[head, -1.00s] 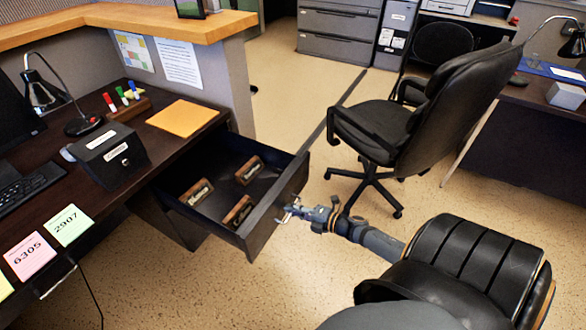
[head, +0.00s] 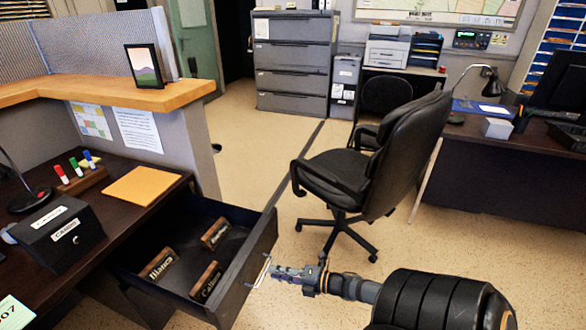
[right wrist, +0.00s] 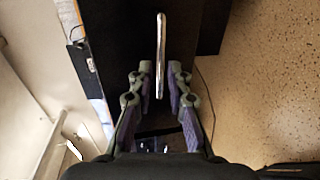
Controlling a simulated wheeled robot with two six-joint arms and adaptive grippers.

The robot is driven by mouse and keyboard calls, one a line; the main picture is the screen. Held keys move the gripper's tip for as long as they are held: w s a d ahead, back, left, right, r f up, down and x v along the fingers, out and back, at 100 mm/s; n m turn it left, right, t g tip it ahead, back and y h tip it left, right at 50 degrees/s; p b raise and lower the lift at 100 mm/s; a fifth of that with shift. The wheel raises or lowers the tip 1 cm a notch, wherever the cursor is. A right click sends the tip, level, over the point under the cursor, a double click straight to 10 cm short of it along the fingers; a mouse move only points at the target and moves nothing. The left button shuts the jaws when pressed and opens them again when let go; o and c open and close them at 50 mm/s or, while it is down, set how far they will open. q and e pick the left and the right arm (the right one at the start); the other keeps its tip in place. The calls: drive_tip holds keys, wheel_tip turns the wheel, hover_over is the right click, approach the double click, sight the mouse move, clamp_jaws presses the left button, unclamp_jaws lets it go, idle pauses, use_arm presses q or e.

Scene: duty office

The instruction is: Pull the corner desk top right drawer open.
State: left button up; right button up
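The corner desk's top right drawer (head: 233,283) stands pulled out, with three small wooden name plates (head: 162,265) lying inside. Its front carries a slim metal handle (head: 261,271), which also shows in the right wrist view as a pale bar (right wrist: 160,55). My right gripper (head: 274,271) is at the handle, outside the drawer front. In the right wrist view its two fingers (right wrist: 160,84) are apart, with the bar's near end between them and gaps on both sides. My left gripper is not in view.
The dark desk top (head: 95,215) holds a black box (head: 57,236), an orange folder (head: 143,186) and markers. A black office chair (head: 365,165) stands behind my right arm. Grey filing cabinets (head: 292,65) stand at the back. Floor between the drawer and chair is clear.

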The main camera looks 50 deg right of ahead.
drive_tip(key=v, duration=0.7)
drive_tip(key=shift+f, duration=0.1)
